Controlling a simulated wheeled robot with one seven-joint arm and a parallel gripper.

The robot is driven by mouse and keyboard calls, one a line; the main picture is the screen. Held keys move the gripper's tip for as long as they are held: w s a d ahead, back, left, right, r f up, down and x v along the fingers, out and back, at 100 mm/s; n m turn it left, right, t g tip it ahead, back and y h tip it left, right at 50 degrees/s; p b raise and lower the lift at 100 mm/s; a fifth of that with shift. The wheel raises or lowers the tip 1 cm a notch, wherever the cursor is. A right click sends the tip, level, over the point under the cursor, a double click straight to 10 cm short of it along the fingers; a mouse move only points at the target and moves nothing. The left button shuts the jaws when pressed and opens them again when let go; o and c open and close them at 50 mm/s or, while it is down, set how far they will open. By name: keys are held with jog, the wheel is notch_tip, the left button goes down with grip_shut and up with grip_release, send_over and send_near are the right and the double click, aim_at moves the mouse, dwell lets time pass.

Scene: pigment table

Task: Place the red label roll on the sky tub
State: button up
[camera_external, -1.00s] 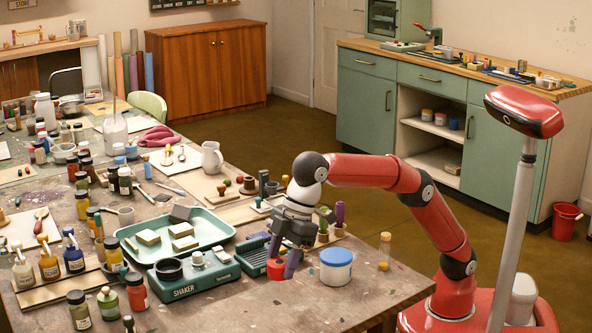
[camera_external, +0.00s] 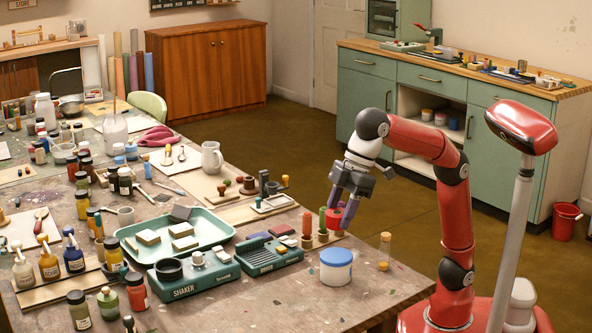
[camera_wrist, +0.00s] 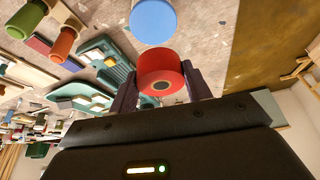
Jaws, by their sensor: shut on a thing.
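The red label roll (camera_external: 335,217) is held between the purple fingers of my gripper (camera_external: 341,213), raised above the table's right side. In the wrist view the red roll (camera_wrist: 162,82) sits between both fingertips, its dark centre hole facing the camera. The sky tub (camera_external: 336,267) is a white tub with a blue lid, standing upright on the table below and in front of my gripper. Its blue lid (camera_wrist: 153,20) shows in the wrist view just beyond the roll, apart from it. Nothing lies on the lid.
A wooden rack with upright orange (camera_external: 307,226) and green pieces stands just behind the tub. A green shaker (camera_external: 195,275) and a green tray (camera_external: 215,233) are to the left.

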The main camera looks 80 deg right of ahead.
aim_at(333, 256)
notch_tip(333, 256, down, 8)
jog(key=shift+s+r+b, duration=0.1)
jog(key=shift+r+b, duration=0.1)
jog(key=shift+b, duration=1.05)
jog(key=shift+d+f, duration=0.1)
jog(key=shift+f, duration=0.05)
jog(key=o, duration=1)
jog(key=shift+r, duration=0.35)
jog(key=p+v, duration=0.3)
jog(key=v, duration=0.8)
jog(key=shift+s+r, duration=0.2)
jog(key=shift+r, duration=0.05)
jog(key=shift+d, duration=0.1)
